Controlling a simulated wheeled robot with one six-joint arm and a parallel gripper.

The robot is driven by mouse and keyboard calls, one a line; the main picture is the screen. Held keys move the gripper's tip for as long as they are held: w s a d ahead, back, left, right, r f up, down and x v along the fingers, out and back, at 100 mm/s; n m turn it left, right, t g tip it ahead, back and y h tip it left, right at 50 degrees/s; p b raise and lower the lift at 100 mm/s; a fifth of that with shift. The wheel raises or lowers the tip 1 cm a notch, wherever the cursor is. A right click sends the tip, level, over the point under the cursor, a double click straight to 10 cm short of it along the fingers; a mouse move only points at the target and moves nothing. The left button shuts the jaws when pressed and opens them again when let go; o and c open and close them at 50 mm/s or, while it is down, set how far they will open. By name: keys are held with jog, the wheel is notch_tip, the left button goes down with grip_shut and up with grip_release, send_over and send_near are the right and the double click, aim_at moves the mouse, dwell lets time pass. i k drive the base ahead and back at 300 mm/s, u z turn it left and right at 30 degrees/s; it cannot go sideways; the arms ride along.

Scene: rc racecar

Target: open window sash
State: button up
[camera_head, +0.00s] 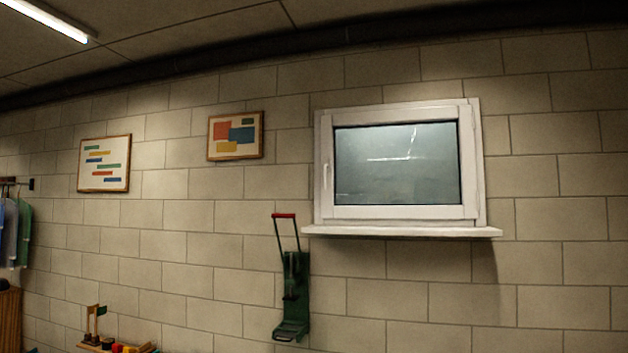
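A white-framed window sash (398,212) with a frosted grey-green pane (396,165) is set in the block wall, right of the middle of the view. The sash looks closed, flush in its outer frame. A white upright handle (326,176) is on its left side. A white sill (402,232) juts out below the window. My gripper is not in view.
A green hand truck with a red grip (294,285) stands against the wall below and left of the window. Two framed pictures (235,136) (104,163) hang further left. Clothes (16,232) hang at the far left edge. Small colourful items (116,347) lie at the bottom left.

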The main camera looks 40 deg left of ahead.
aim_at(464, 116)
jog(key=u, duration=0.65)
jog(key=i, duration=0.95)
jog(key=u, duration=0.9)
jog(key=i, duration=1.25)
jog(key=z, duration=0.35)
jog(key=i, duration=1.2)
jog(key=z, duration=0.5)
